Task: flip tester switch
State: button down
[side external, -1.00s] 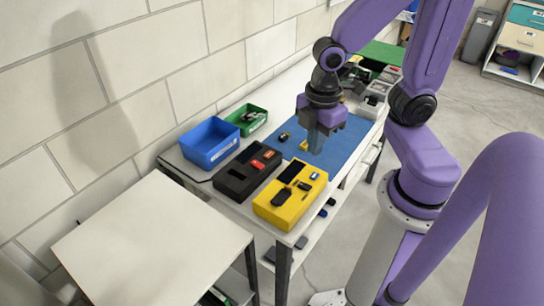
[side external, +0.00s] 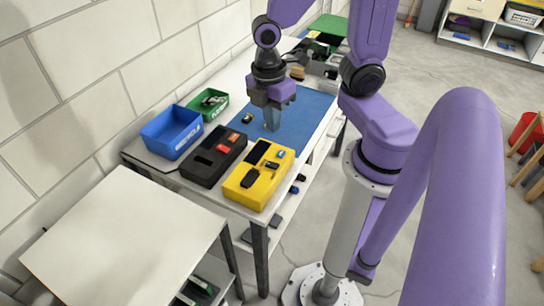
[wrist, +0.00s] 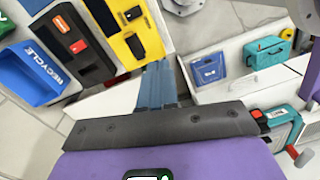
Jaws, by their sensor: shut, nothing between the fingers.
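A yellow tester box (side external: 250,194) with a dark screen and dark and blue parts on top lies at the near end of the long table. It also shows in the wrist view (wrist: 120,29), near the top. I cannot make out which part is its switch. A black box (side external: 200,173) with red and orange parts lies beside it, to its left. My gripper (side external: 272,124) points down above the blue mat, beyond the yellow box and apart from it. Its fingers are shut with nothing between them. In the wrist view the closed fingers (wrist: 156,84) lie just below the yellow box.
A blue recycle bin (side external: 171,138) and a green bin (side external: 208,104) stand along the wall side. A small dark part (side external: 247,118) lies on the blue mat (side external: 305,112). Clutter covers the table's far end. A bare white table (side external: 120,238) stands at the near left.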

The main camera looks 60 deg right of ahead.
aim_at(275, 166)
jog(key=w+d+f+n, duration=0.3)
jog(key=w+d+f, duration=0.1)
jog(key=d+f, duration=0.1)
jog(key=shift+g, duration=0.4)
jog(key=shift+s+d+f, duration=0.1)
jog(key=shift+s+f, duration=0.15)
jog(key=shift+f, duration=2)
jog(key=shift+s+a+f, duration=0.1)
jog(key=shift+s+f, duration=0.2)
jog(key=shift+f, duration=1.95)
jog(key=shift+s+d+f, duration=0.1)
jog(key=shift+s+f, duration=0.15)
jog(key=shift+f, duration=2)
jog(key=shift+f, duration=0.1)
